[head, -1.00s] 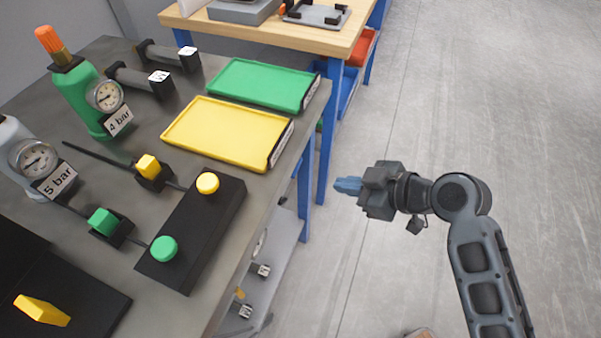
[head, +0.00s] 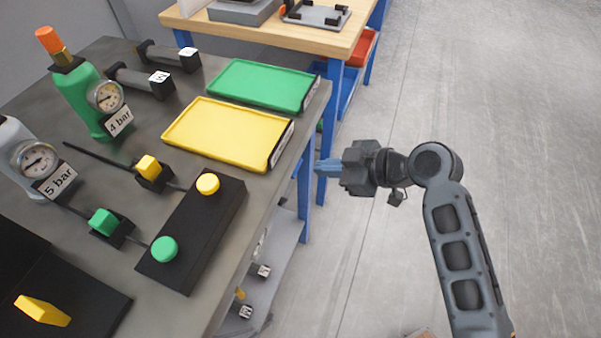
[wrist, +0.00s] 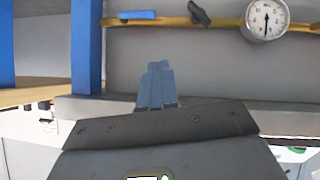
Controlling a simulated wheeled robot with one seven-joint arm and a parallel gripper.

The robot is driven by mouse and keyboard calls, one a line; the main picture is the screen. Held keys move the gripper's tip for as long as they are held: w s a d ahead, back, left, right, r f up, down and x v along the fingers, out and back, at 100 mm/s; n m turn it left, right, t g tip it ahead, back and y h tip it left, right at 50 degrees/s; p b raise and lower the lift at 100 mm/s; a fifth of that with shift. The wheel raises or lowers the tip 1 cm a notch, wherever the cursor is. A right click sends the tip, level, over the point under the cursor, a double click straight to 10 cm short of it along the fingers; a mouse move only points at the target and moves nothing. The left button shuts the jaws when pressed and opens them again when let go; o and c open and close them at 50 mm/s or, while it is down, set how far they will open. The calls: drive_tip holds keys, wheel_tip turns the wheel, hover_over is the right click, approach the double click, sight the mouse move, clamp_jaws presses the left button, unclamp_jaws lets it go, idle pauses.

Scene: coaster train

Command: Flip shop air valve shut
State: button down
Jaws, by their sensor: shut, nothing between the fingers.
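A yellow pipe (wrist: 175,22) runs along the wall under the bench in the wrist view. It carries a blue lever (wrist: 137,15) lying along the pipe and a dark lever (wrist: 199,13) set at a slant. No label shows, so I cannot tell which is the shop air valve. A round gauge (wrist: 266,17) sits on the pipe to their right. My gripper (head: 328,167) is shut and empty, beside the bench's right edge. Its blue fingers (wrist: 155,85) show below the pipe in the wrist view, apart from both levers.
The grey bench (head: 120,190) holds a yellow tray (head: 215,131), a green tray (head: 262,86) and a black box with green and yellow buttons. Blue legs (head: 304,185) and a lower shelf (head: 262,300) stand near my gripper. The floor at right is clear.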

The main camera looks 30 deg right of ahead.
drive_tip(key=w+a+f, duration=0.3)
drive_tip(key=w+f, duration=0.2)
drive_tip(key=f, duration=0.2)
drive_tip(key=shift+w+a+f, duration=0.15)
drive_tip(key=shift+w+f, duration=0.15)
drive_tip(key=shift+w, duration=0.1)
drive_tip(key=shift+f, duration=0.15)
drive_tip(key=shift+s+f+h+b, duration=0.1)
drive_tip(key=shift+h+b, duration=0.2)
drive_tip(key=shift+b, duration=0.35)
